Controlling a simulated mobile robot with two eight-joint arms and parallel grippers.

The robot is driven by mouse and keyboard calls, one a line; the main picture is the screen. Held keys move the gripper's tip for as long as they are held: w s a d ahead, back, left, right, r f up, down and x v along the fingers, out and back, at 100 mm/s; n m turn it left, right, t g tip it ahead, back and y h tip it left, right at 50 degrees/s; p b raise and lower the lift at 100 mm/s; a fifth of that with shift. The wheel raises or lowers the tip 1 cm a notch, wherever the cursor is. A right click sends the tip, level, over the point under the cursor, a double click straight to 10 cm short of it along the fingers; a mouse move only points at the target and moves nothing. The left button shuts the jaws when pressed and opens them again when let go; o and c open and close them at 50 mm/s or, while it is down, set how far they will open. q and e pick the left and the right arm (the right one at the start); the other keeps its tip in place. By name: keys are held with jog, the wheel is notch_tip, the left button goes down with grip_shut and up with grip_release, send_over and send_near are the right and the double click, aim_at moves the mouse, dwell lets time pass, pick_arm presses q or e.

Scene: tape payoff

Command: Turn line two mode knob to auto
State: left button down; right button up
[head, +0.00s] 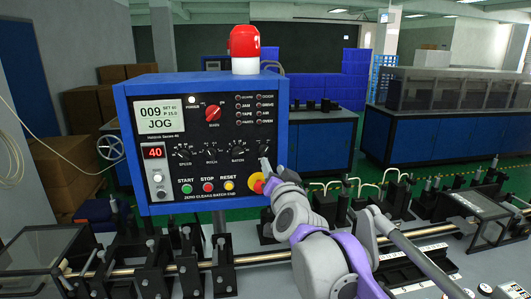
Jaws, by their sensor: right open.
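The blue-framed control panel (120,120) stands in front of me. Its screen (161,115) reads 009 and JOG. A row of black knobs runs across its middle: the speed knob (183,152), the inch knob (210,153) and the batch knob (237,153). My right gripper (265,162) is at the right end of this row, over the place of the last knob, small and partly in line with my wrist. I take that knob to be the mode knob; the gripper hides it and its pointer. I cannot tell whether they touch. My left gripper is out of view.
A red main switch (213,114) sits above the knobs. A red beacon (244,45) tops the panel. A rail with black brackets (220,262) runs below.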

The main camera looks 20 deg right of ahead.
aim_at(265, 151)
jog(key=p+x, duration=0.1)
jog(key=x, duration=0.9)
jog(key=shift+a+p, duration=0.1)
jog(key=shift+p, duration=0.3)
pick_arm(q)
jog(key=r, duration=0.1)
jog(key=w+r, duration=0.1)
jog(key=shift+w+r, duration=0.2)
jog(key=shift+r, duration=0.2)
pick_arm(e)
jog(key=shift+f, duration=0.1)
grip_shut()
